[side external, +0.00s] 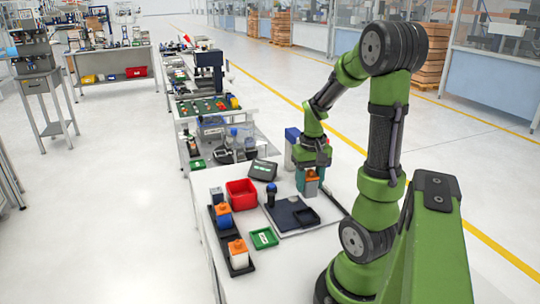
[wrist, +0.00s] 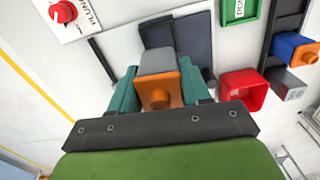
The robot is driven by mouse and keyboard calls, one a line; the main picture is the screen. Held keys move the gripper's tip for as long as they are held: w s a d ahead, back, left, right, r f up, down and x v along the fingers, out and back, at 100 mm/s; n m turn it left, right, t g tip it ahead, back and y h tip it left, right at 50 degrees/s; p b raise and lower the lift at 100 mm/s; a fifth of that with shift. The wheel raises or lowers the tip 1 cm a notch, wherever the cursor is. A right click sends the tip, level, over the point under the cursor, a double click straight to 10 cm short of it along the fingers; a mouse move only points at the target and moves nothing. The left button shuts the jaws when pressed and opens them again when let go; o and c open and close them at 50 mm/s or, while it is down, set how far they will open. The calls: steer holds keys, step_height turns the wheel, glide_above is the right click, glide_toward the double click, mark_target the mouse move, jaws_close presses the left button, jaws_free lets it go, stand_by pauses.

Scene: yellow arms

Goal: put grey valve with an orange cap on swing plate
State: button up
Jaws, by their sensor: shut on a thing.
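My gripper (side external: 309,187) is shut on the grey valve with an orange cap (side external: 311,177). In the wrist view the valve's grey body (wrist: 158,62) and orange cap (wrist: 160,92) sit between the two teal fingers of my gripper (wrist: 160,88). A dark flat plate (side external: 284,210) with a small dark tray-like part (side external: 306,217) lies on a light base, just left of and in front of the held valve. I take this for the swing plate; in the wrist view dark panels (wrist: 195,42) show behind the valve, partly hidden by it. I cannot tell whether the valve touches anything below.
A red bin (side external: 241,193), a green tray (side external: 264,238) and a dark rack (side external: 214,230) with an orange-and-blue valve (side external: 223,214) and an orange-and-white valve (side external: 238,253) stand left. A dark upright post (side external: 271,193) rises beside the plate. A dark tilted device (side external: 262,170) stands behind.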

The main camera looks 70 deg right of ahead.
mark_target(309, 192)
steer(key=shift+f+n, duration=0.1)
steer(key=shift+n, duration=0.3)
step_height(309, 192, down, 4)
steer(key=shift+r, duration=0.2)
steer(key=shift+f, duration=2.15)
steer(key=shift+f, duration=0.15)
steer(key=o, duration=1.1)
